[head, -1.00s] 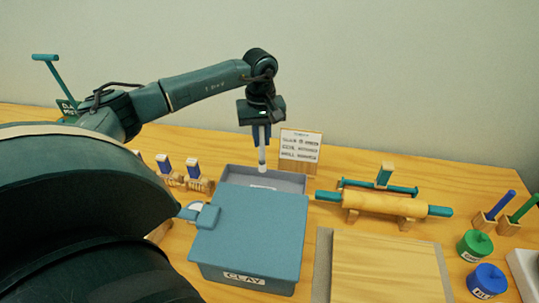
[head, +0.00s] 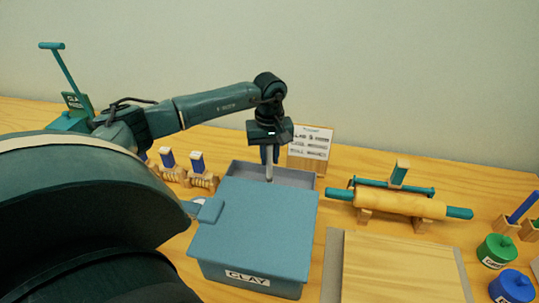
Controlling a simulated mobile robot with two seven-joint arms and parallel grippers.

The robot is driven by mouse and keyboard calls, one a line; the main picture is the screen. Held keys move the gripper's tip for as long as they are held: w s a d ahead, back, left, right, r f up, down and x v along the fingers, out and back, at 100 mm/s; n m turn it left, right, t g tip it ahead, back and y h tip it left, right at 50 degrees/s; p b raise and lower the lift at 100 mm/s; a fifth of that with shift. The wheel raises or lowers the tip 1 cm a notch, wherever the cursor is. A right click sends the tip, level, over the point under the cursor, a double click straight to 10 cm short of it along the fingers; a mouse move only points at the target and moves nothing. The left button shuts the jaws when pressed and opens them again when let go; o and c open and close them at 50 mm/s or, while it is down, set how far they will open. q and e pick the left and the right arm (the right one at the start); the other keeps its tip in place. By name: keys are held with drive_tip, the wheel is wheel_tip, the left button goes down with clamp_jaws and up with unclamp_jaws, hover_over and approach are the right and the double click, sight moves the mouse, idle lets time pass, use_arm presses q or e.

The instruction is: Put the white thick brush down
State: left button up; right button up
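The white thick brush (head: 269,170) hangs upright from my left gripper (head: 269,153) in the head view. The gripper is shut on its upper part. The brush's lower end is at or inside the grey open tray (head: 300,178) behind the clay box; I cannot tell whether it touches the tray floor. My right gripper is not in view.
A blue lidded clay box (head: 255,225) stands in front of the tray. A sign (head: 311,147) stands behind it. A rolling pin (head: 395,203) on a stand and a wooden board (head: 395,265) are to the right. Brushes in wooden holders (head: 198,170) are to the left.

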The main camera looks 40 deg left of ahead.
use_arm(q)
drive_tip(key=o, duration=0.4)
drive_tip(key=shift+c, duration=0.2)
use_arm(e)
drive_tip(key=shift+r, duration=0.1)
